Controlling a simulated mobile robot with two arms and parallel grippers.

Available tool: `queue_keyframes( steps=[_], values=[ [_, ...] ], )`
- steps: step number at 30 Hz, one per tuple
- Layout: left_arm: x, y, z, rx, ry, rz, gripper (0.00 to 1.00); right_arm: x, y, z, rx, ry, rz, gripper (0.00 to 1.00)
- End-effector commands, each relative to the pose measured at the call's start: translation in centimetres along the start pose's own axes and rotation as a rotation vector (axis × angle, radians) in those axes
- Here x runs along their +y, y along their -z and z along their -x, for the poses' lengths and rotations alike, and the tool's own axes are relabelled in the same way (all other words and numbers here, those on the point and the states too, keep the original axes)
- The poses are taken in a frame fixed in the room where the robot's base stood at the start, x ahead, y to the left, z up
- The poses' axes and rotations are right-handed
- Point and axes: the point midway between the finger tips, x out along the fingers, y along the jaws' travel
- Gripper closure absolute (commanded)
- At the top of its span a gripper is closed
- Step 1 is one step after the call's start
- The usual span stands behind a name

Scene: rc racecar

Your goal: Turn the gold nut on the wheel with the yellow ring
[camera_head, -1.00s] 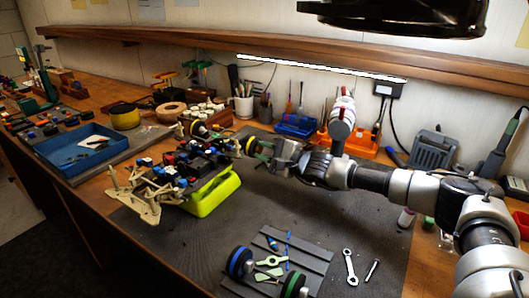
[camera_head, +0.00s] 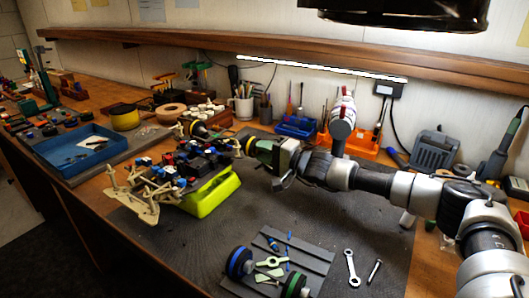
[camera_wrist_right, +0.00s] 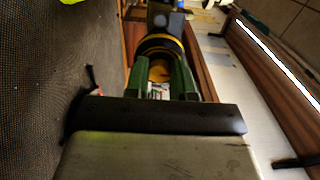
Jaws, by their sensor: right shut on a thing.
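The partly built racecar (camera_head: 185,165) rests on a lime-yellow stand (camera_head: 215,194). In the head view a wheel with a yellow ring (camera_head: 249,146) is on the car's right side, partly covered by my right gripper (camera_head: 256,149). In the right wrist view the wheel's yellow ring (camera_wrist_right: 160,40) lies straight ahead. The gold nut (camera_wrist_right: 159,72) shows between the green fingers of the gripper, which is shut on it. The nut is mostly hidden in the head view. My left gripper is not in view.
Another yellow-ringed wheel (camera_head: 199,130) is at the car's far side. The mat between is clear.

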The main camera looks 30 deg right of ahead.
Motion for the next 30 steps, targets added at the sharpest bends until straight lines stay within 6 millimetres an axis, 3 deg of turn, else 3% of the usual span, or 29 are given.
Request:
queue_keyframes(
  steps=[11,12,17,26,30],
  values=[
    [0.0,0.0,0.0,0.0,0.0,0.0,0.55,0.1,-0.1,0.0,-0.001,-0.002,0.002,1.0],
    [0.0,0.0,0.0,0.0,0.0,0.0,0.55,0.1,-0.1,0.0,-0.001,-0.002,0.002,0.72],
    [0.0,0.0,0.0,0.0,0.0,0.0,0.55,0.1,0.0,0.0,-0.001,-0.001,0.002,0.49],
    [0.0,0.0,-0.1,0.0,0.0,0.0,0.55,0.1,0.0,0.3,0.0,-0.001,0.002,0.49],
    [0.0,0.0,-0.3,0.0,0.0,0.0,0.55,0.2,0.1,1.9,0.002,-0.002,0.002,0.49]
  ],
)
